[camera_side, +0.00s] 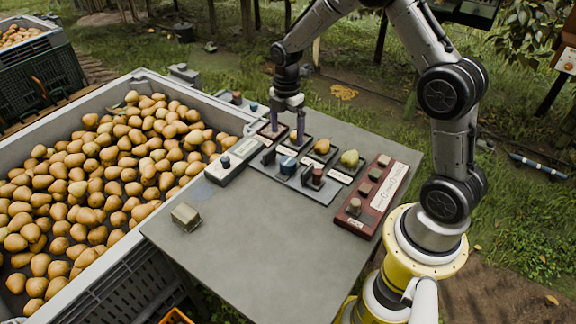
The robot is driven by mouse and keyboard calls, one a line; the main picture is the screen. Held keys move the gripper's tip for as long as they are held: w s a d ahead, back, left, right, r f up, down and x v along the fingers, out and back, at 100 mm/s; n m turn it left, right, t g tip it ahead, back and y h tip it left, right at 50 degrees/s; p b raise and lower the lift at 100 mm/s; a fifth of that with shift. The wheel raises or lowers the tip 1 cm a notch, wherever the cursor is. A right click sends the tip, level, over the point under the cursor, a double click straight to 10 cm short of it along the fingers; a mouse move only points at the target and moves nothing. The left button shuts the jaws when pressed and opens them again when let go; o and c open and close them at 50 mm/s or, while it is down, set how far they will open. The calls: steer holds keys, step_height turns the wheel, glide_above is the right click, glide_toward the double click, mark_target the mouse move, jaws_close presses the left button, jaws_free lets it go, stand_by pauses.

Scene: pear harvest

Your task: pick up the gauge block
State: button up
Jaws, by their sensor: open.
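A small pale olive-beige block (186,217) lies alone on the left front part of the grey table (255,255). It looks like the gauge block, but no marking on it can be read. My gripper (287,136) is at the back of the table, well behind and to the right of this block. Its two fingers point down, apart, over the left end of a row of dark sample trays. I cannot tell whether the fingertips touch anything there. Nothing shows clearly between them.
The sample row ends with a green pear (349,158). In front stands a grey rack with a blue cylinder (288,165) and a dark red one (317,176). A red control box (370,196) is at right, a grey knobbed device (231,161) at left. A pear bin (130,262) adjoins the table's left.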

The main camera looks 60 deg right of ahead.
mark_target(288, 161)
step_height(288, 161, down, 12)
steer(key=shift+d+r, duration=0.1)
stand_by(0.5)
steer(key=c, duration=1.5)
steer(key=shift+r, duration=0.1)
